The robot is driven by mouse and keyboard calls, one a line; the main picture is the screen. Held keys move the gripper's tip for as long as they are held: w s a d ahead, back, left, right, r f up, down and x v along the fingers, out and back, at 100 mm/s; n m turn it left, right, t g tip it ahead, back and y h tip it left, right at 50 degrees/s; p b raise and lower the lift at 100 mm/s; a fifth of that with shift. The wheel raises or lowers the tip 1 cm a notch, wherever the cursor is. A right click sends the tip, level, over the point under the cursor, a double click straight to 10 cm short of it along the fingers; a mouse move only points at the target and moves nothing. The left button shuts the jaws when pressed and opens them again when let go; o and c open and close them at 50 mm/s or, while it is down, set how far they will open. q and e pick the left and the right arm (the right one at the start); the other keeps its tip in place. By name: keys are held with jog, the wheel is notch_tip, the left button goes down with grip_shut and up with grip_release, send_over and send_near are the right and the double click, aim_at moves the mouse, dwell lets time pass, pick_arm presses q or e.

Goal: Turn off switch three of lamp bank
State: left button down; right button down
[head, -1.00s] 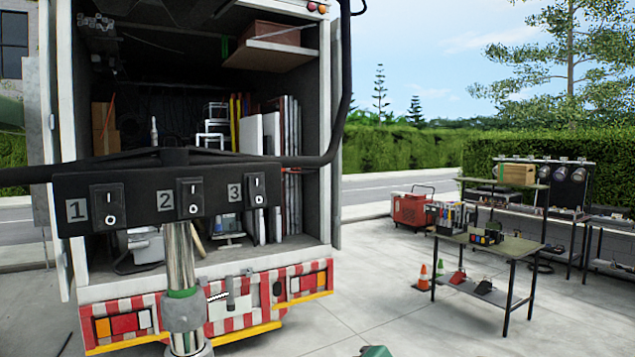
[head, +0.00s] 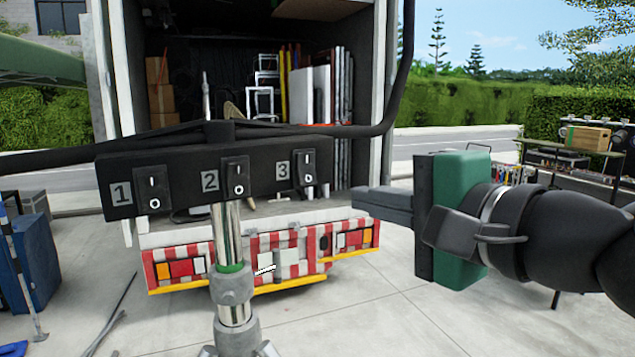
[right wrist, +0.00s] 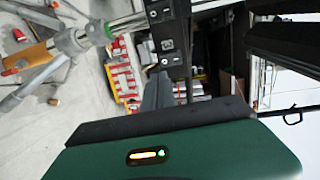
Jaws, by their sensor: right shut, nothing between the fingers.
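The black lamp bank box (head: 205,178) stands on a chrome pole with three numbered rocker switches. Switch three (head: 309,173) is at the right end beside the label 3, switch two (head: 236,177) is in the middle and switch one (head: 152,191) is at the left. My right gripper (head: 360,200) is shut and empty, to the right of the box and a little lower than switch three, apart from it. In the right wrist view the closed fingers (right wrist: 158,95) point toward the box (right wrist: 168,35). My left gripper is not in view.
A truck with an open cargo bay (head: 255,85) stands behind the box. Its striped bumper (head: 285,255) is below. The chrome pole (head: 228,235) rises in front. A blue case (head: 35,262) is at the far left. A work table (head: 570,165) is back right.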

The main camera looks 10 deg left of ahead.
aim_at(301, 185)
jog(key=p+x, duration=0.2)
jog(key=x, duration=0.4)
jog(key=p+x, duration=0.3)
jog(key=x, duration=0.2)
jog(key=shift+w+a+r, duration=0.15)
jog(key=shift+w+a, duration=0.05)
jog(key=shift+a, duration=0.15)
jog(key=shift+w+a+p, duration=0.2)
jog(key=shift+a+p, duration=0.05)
jog(key=shift+p, duration=0.1)
jog(key=shift+w+f, duration=0.25)
jog(key=shift+f, duration=0.05)
jog(key=shift+d, duration=0.1)
